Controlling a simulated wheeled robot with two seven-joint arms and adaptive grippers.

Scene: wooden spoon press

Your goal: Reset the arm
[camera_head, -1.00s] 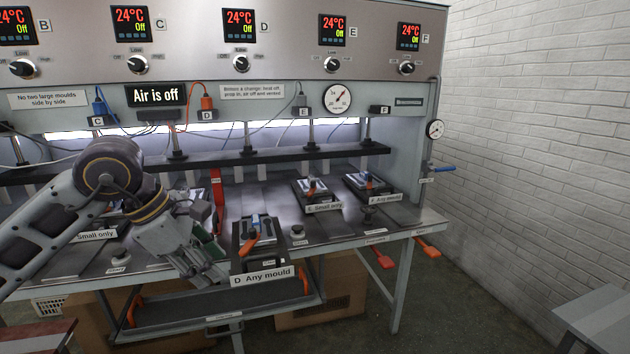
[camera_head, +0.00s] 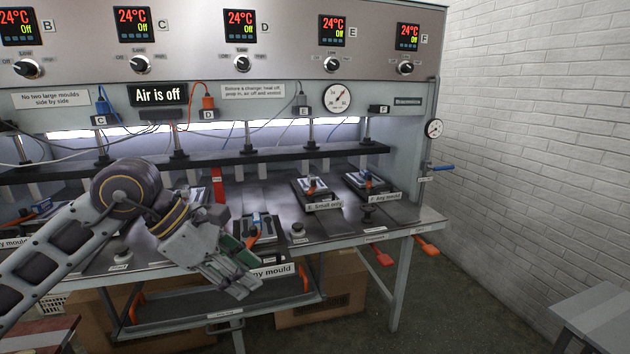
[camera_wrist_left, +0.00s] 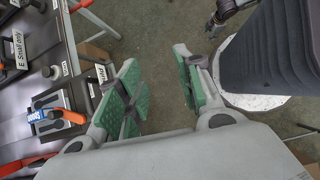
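My left gripper (camera_head: 246,281) hangs in front of the press bench and covers part of station D's mould (camera_head: 262,228) and its "Any mould" label. In the left wrist view my left gripper (camera_wrist_left: 160,105) is open, with a clear gap between its green-padded fingers. Nothing is between them but the view of the floor. A dark jointed part (camera_wrist_left: 225,14) at the top of the wrist view may be my right gripper, too small and cut off to tell its state. No right arm shows in the head view.
The press bench (camera_head: 335,232) holds moulds at stations E (camera_head: 313,190) and F (camera_head: 370,185). Orange-red handles (camera_head: 383,257) stick out at its front right. Below are a shelf (camera_head: 215,302) and cardboard boxes (camera_head: 318,300). A grey table (camera_head: 603,320) stands at lower right. Floor between is clear.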

